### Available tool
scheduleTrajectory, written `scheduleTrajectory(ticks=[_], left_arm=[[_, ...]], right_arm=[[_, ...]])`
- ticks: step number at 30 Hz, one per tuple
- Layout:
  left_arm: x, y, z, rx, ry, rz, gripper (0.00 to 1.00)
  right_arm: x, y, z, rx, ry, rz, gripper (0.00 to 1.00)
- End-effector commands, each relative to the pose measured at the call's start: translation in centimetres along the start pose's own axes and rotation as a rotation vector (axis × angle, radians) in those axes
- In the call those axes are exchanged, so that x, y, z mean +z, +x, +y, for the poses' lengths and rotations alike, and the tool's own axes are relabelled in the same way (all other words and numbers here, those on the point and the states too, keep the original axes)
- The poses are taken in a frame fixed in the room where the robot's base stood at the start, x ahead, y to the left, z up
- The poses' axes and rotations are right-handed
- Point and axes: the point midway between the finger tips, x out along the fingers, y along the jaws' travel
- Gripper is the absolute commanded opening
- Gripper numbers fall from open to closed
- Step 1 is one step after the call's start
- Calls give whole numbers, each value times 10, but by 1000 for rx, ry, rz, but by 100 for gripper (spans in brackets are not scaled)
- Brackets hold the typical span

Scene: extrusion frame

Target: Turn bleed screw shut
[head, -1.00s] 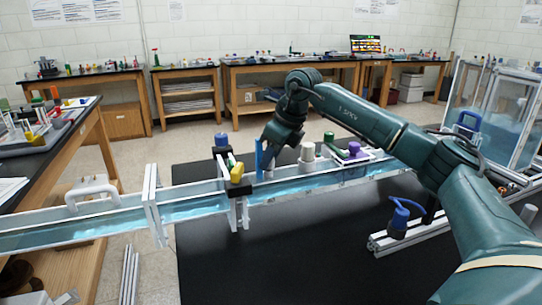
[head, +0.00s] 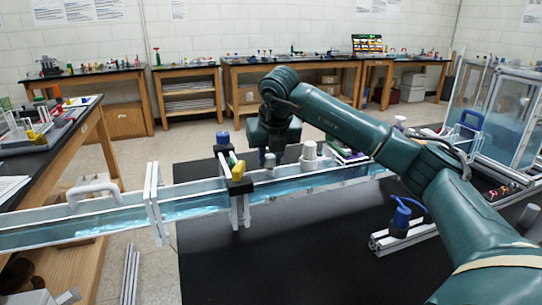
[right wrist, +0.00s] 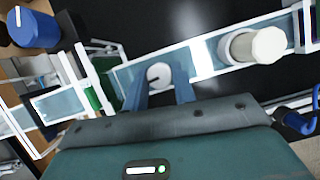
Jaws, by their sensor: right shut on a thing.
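The bleed screw (right wrist: 158,72) shows in the right wrist view as a small round grey-white knob with a pale line on its top. It stands on the clear-walled channel (right wrist: 120,78). My right gripper (right wrist: 160,84) is shut on it, with one blue finger on each side. In the head view the right hand points down over the channel (head: 200,207), and the screw (head: 270,161) shows as a small grey knob under it. The fingers partly cover it there. My left gripper is in neither view.
A white round post (head: 309,150) stands to the right along the channel. A black clamp with a yellow piece (head: 238,170) and a blue knob (head: 222,138) are close on the left.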

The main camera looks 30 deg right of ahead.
Motion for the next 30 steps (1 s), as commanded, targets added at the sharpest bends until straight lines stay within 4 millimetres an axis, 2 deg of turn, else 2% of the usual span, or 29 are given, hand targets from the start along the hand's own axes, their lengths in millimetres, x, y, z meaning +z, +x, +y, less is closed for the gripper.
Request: scheduleTrajectory(ticks=[10,24,25,30], left_arm=[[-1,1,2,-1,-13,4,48],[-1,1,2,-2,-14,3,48],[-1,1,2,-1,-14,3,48],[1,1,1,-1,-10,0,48]], right_arm=[[0,0,1,-43,106,0,4],[0,0,1,-48,119,0,4],[0,0,1,-48,119,0,27],[0,0,1,-48,118,0,41]])
